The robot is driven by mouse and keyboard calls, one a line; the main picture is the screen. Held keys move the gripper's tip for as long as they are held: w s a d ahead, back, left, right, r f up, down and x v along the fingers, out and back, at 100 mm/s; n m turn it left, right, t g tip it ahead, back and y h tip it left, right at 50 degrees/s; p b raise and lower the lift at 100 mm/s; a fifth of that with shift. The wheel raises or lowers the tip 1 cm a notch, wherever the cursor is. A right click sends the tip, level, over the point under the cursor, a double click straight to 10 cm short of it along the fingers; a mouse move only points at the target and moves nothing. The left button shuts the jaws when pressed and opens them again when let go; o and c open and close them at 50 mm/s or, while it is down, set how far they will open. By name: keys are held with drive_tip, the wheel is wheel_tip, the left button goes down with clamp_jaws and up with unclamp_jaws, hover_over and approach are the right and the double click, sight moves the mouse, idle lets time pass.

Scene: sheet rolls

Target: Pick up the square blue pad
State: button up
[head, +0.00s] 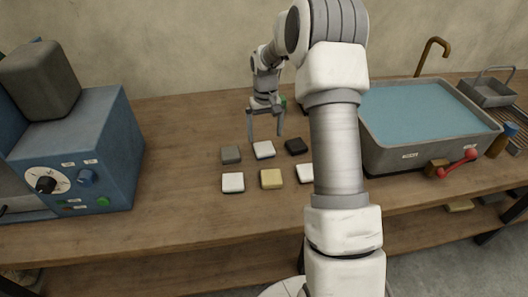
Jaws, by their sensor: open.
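I see no square blue pad in the head view; part of the table is hidden behind my arm. Several small square pads lie in two rows on the wooden table. The back row has a grey pad (231,155), a white pad (264,150) and a black pad (296,146). The front row has a white pad (233,183), a yellow pad (272,179) and another white pad (305,173) partly covered by my arm. My gripper (265,137) is open, pointing down, with its fingertips near the back white pad. Nothing shows between its fingers.
A blue machine (75,150) with knobs stands at the left. A grey sink basin (430,150) of water, with a red-handled valve (458,164), is at the right. Bare wooden table (175,150) lies between machine and pads. A small green thing (283,102) shows behind my gripper.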

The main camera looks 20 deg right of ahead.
sight(264, 148)
drive_tip(key=shift+a+f+b, duration=0.2)
drive_tip(key=shift+f+b, duration=0.2)
drive_tip(key=shift+f, duration=2.55)
drive_tip(key=shift+s, duration=0.1)
drive_tip(key=c, duration=1.4)
